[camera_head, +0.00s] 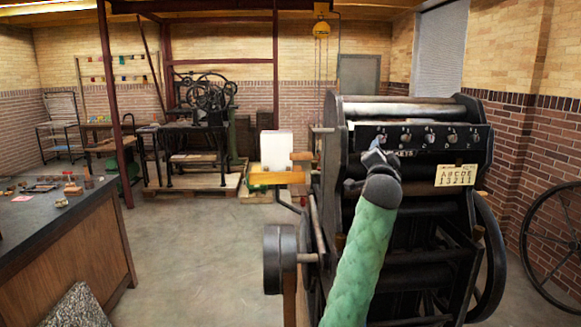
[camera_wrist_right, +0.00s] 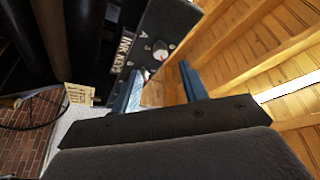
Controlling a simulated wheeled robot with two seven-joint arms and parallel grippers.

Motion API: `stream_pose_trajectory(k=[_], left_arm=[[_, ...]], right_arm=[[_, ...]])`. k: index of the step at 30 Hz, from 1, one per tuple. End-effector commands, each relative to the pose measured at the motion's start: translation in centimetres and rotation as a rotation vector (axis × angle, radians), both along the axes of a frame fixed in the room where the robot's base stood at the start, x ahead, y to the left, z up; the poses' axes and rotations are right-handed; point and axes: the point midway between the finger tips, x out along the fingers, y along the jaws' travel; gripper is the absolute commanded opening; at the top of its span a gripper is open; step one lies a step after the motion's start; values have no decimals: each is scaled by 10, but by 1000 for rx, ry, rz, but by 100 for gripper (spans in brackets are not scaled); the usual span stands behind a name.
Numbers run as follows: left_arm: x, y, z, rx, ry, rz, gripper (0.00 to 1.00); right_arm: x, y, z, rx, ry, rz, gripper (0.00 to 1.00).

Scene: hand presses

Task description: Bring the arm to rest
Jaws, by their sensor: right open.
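My right gripper (camera_head: 375,155) is at the top of my green-sleeved right arm, in front of the large black press (camera_head: 420,225). In the head view it overlaps the area just below the press's black control panel (camera_head: 462,138). In the right wrist view the two blue fingers of my right gripper (camera_wrist_right: 163,90) stand apart with nothing between them. A knob (camera_wrist_right: 160,52) on the panel shows beyond the fingers; whether they touch the panel cannot be told. My left gripper is not in view.
A workbench (camera_head: 75,240) with small items stands at the left. A dark hand press (camera_head: 195,130) stands on a pallet at the back. A spoked wheel (camera_head: 555,235) is at the right wall. The floor (camera_head: 200,260) between bench and black press is clear.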

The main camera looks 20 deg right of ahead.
Motion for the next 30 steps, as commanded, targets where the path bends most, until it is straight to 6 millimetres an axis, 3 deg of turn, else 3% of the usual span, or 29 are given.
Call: stream_pose_trajectory(k=[5, 13, 20, 26, 30], left_arm=[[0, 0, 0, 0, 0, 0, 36], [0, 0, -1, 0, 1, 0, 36], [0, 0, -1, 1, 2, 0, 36], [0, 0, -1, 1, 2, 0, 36], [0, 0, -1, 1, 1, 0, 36]], right_arm=[[0, 0, -1, -31, 28, -8, 44], [10, 14, -30, -126, 269, 56, 44], [18, 74, -32, -266, 429, 206, 44], [19, 123, -75, -381, 570, 323, 44], [15, 149, -114, -441, 660, 392, 44]])
